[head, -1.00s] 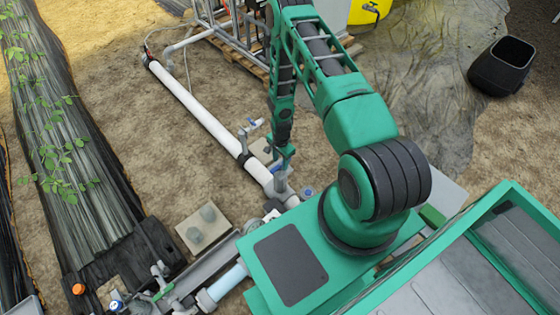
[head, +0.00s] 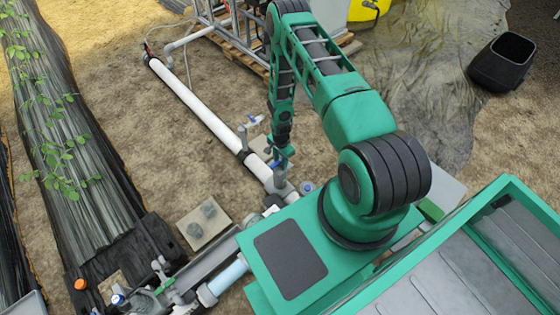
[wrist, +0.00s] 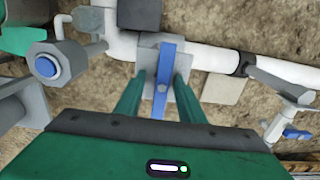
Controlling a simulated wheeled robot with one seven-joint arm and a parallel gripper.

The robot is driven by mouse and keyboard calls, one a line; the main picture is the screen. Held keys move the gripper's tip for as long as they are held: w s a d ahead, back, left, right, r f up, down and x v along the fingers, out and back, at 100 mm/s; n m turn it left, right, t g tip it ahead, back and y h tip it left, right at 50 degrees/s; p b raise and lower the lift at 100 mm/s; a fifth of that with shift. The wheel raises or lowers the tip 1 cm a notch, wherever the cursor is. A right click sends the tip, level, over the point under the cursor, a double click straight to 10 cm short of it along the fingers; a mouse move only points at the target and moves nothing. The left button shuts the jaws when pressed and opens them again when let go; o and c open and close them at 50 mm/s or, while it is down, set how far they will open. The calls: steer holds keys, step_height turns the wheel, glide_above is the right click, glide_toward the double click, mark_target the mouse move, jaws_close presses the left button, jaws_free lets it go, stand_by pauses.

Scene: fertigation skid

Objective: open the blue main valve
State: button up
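The blue main valve shows as a blue lever (wrist: 163,83) on a grey valve body in the white pipe line. In the wrist view the lever runs nearly upright in the picture, across the pipe. My gripper (wrist: 157,88) has one green finger on each side of the lever. A gap shows at the left finger; the right finger is very close to the lever, and I cannot tell whether it touches. In the head view my gripper (head: 279,157) points down over the pipe, and the blue lever (head: 276,164) partly shows beside it.
A second blue-handled tap (head: 251,119) stands farther along the white pipe (head: 195,107). A round blue-capped fitting (wrist: 46,67) lies left of the lever in the wrist view. A black bin (head: 502,62) stands at the far right. Bare soil lies left of the pipe.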

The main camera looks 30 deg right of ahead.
steer(key=o, duration=0.7)
steer(key=shift+w+f, duration=0.15)
steer(key=shift+f, duration=0.05)
steer(key=shift+a+f, duration=0.1)
steer(key=shift+f, duration=0.05)
